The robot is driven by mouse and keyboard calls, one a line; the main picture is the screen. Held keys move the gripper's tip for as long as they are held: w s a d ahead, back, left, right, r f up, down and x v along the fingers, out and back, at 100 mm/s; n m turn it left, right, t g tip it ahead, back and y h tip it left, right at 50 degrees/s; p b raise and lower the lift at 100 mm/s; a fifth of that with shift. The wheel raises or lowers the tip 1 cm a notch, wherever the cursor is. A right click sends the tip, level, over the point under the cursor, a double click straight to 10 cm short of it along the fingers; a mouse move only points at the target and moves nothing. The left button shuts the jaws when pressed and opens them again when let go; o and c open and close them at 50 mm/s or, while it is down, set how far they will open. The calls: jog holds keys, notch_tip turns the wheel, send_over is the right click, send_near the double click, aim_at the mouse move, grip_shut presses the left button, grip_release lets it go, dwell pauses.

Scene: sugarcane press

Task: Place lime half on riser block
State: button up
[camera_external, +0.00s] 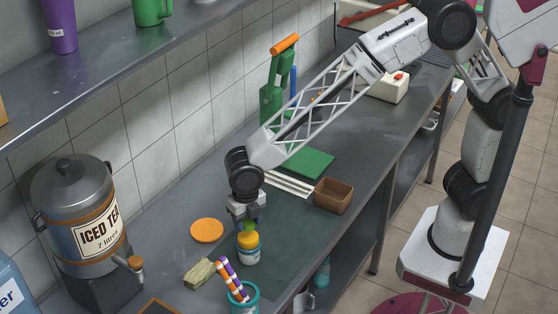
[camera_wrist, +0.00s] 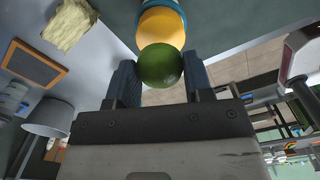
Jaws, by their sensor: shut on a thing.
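My gripper (camera_external: 249,222) points down over the worktop and is shut on the lime half (camera_wrist: 160,65), a round green thing between its two fingers in the wrist view. In the external view the lime half (camera_external: 249,227) shows as a small green patch just above a yellow-topped jar (camera_external: 248,254) with a white and blue body. In the wrist view the jar's yellow top (camera_wrist: 161,27) appears right beyond the lime; I cannot tell whether they touch. I cannot tell for sure which thing is the riser block.
A cup of striped straws (camera_external: 243,297) and a yellowish block (camera_external: 199,273) stand in front. An orange disc (camera_external: 207,230) lies left. An iced tea dispenser (camera_external: 83,222) stands far left. A brown box (camera_external: 332,196), green board (camera_external: 305,162) and green press (camera_external: 273,92) lie beyond.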

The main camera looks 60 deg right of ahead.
aim_at(248, 236)
jog(key=shift+f, duration=1.75)
jog(key=shift+f, duration=0.15)
jog(key=o, duration=0.9)
notch_tip(248, 236, up, 12)
jog(key=shift+r, duration=0.15)
jog(key=shift+d, duration=0.1)
